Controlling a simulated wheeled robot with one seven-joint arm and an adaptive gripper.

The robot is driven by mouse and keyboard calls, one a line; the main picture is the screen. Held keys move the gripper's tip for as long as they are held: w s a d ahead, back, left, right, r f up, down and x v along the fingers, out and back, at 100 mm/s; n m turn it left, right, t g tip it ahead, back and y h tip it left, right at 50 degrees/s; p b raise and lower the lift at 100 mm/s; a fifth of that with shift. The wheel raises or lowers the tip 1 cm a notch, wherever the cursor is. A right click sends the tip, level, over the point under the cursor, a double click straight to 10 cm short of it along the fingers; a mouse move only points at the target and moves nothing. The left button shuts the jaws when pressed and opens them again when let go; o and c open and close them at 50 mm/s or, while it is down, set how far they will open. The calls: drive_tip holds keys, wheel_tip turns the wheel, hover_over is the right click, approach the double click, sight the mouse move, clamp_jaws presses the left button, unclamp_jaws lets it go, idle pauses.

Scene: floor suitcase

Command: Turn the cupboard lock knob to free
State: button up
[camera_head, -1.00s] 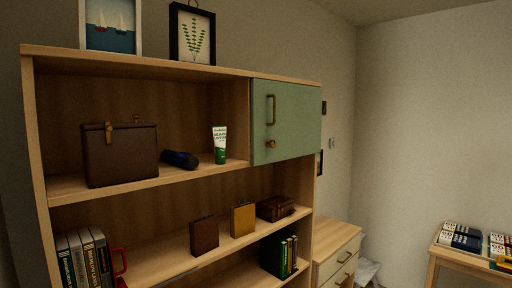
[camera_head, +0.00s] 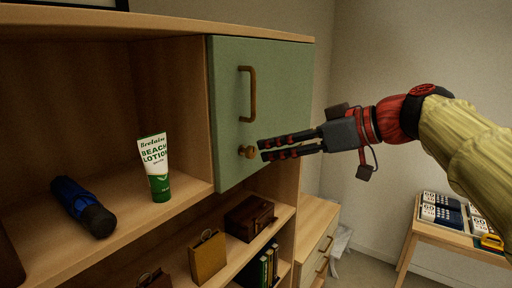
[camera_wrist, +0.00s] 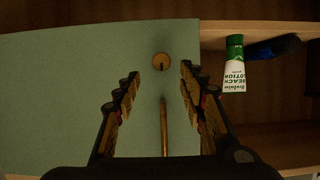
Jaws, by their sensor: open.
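The green cupboard door (camera_head: 285,85) is shut at the upper right of the shelf unit. Its small brass lock knob (camera_head: 247,152) sits low near the door's left edge, below a brown bar handle (camera_head: 248,95). My gripper (camera_head: 262,150) is open and empty, its fingertips just right of the knob in the head view. In the wrist view the knob (camera_wrist: 161,61) lies ahead of the open fingers (camera_wrist: 160,85), centred between them and slightly beyond the tips. The handle (camera_wrist: 164,125) runs between the fingers in that picture. I cannot tell that anything touches the knob.
Cases and books fill lower shelves. A drawer unit (camera_head: 313,240) and a side table (camera_head: 455,240) are at right.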

sight(254, 151)
drive_tip(key=x, duration=0.6)
drive_tip(key=shift+a+f, duration=0.2)
drive_tip(key=shift+a, duration=0.05)
drive_tip(key=shift+c, duration=0.8)
clamp_jaws()
